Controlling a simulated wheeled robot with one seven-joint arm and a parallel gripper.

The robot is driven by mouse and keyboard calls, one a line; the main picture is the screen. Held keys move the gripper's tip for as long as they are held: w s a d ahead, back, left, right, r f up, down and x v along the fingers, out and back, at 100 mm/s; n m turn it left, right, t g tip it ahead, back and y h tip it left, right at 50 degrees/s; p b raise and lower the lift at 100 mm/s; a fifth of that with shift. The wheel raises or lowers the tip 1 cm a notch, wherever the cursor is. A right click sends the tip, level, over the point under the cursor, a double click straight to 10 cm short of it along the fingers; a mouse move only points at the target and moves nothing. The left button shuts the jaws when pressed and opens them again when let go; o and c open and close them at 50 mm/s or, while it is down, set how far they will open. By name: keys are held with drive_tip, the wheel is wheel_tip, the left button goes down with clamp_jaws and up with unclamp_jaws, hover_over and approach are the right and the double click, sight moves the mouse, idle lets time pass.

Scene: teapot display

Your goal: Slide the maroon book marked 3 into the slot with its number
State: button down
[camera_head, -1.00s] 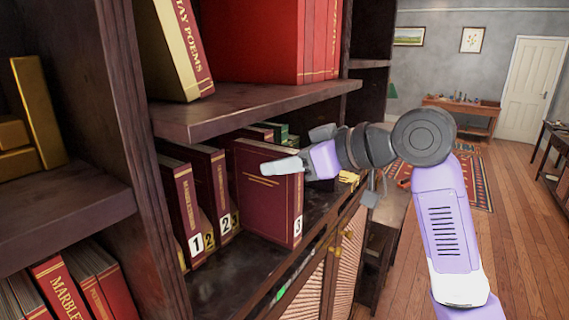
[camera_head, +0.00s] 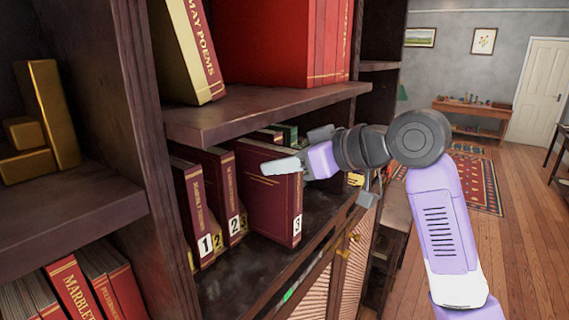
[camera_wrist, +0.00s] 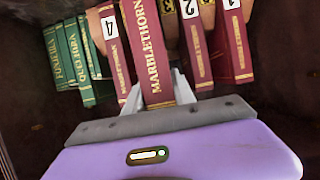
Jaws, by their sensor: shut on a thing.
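The maroon book marked 3 (camera_head: 268,205) stands upright on the middle shelf, right of the maroon books marked 2 (camera_head: 223,185) and 1 (camera_head: 193,205). My gripper (camera_head: 300,152) is shut on its upper part, one finger showing across its near face. In the wrist view the held book's spine (camera_wrist: 147,50) reads MARBLETHORN, with the gripper at its end. There it stands between the book marked 4 (camera_wrist: 116,58) and the book marked 2 (camera_wrist: 195,47). A yellow 3 label (camera_wrist: 167,6) shows between the held book and book 2. The inner end of the held book is hidden.
Green books (camera_wrist: 73,60) stand beyond book 4. The wooden shelf above (camera_head: 265,112) overhangs close over my gripper. A dark upright panel (camera_head: 110,120) borders the left side. The shelf front (camera_head: 235,283) before the books is bare, and open floor lies at right.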

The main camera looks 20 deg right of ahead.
sight(270, 145)
drive_tip(key=shift+w+a+r+p, duration=0.1)
drive_tip(key=shift+w+a+p, duration=0.1)
drive_tip(key=shift+w+a, duration=0.85)
drive_tip(key=shift+w+a+p, duration=0.25)
drive_tip(key=shift+w+a, duration=0.45)
drive_tip(key=shift+w, duration=0.65)
drive_tip(key=shift+w+a+r+p, duration=0.1)
drive_tip(key=shift+w+a+p, duration=0.1)
drive_tip(key=shift+w+a, duration=0.85)
idle(0.8)
drive_tip(key=shift+w+a+r, duration=0.1)
drive_tip(key=shift+w+a, duration=0.2)
drive_tip(key=shift+w, duration=0.35)
idle(0.4)
drive_tip(key=c, duration=1)
unclamp_jaws()
drive_tip(key=shift+o, duration=0.2)
drive_tip(key=shift+s+d, duration=0.25)
drive_tip(key=b+v, duration=0.2)
drive_tip(key=v, duration=0.5)
drive_tip(key=shift+d+b, duration=0.15)
drive_tip(key=shift+b, duration=0.15)
